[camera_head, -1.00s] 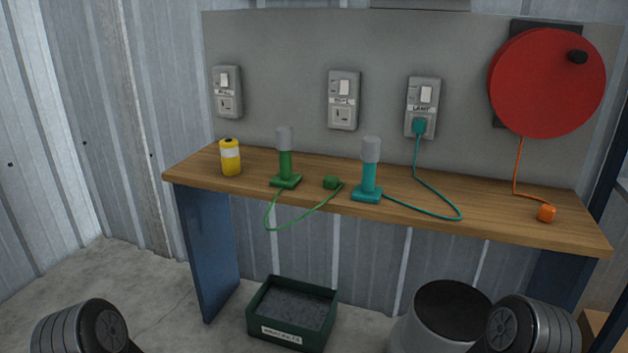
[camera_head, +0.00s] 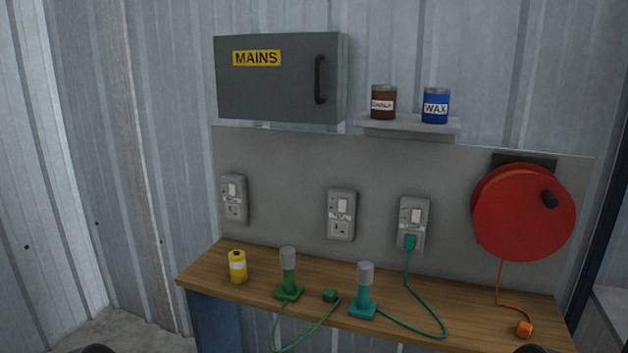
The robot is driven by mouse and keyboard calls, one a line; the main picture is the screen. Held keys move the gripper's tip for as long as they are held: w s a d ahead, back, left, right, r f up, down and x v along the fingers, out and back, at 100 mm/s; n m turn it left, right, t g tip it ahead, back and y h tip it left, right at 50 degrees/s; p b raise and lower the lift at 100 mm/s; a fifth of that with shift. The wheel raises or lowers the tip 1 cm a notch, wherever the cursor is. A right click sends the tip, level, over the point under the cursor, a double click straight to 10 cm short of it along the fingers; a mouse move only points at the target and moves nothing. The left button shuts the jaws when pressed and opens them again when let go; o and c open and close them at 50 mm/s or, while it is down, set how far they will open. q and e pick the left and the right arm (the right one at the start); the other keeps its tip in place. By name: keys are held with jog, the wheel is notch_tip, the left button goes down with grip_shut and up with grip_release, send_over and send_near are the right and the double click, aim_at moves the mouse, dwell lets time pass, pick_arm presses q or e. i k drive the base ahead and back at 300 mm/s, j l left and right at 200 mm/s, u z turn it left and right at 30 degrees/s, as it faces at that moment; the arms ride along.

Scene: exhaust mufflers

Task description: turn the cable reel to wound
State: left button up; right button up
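The cable reel is a red disc (camera_head: 520,215) mounted on the grey back panel at the right. Its dark crank knob (camera_head: 549,199) sits near the upper right of the disc face. An orange cable (camera_head: 499,284) hangs from the reel's underside down to the bench. It ends in an orange plug (camera_head: 524,328) lying on the bench's right end. Neither of my grippers shows; only small dark parts of my arms touch the bottom edge.
The wooden bench (camera_head: 230,262) holds a yellow can (camera_head: 237,267), a green lamp-like tool (camera_head: 289,275) with its plug, and a teal one (camera_head: 363,290) plugged into the right socket (camera_head: 414,222). Above are a MAINS cabinet (camera_head: 275,90) and a shelf (camera_head: 409,127) with two tins.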

aim_at(521, 213)
jog(key=z, duration=1.85)
jog(key=i+l, duration=0.75)
jog(key=i, duration=0.2)
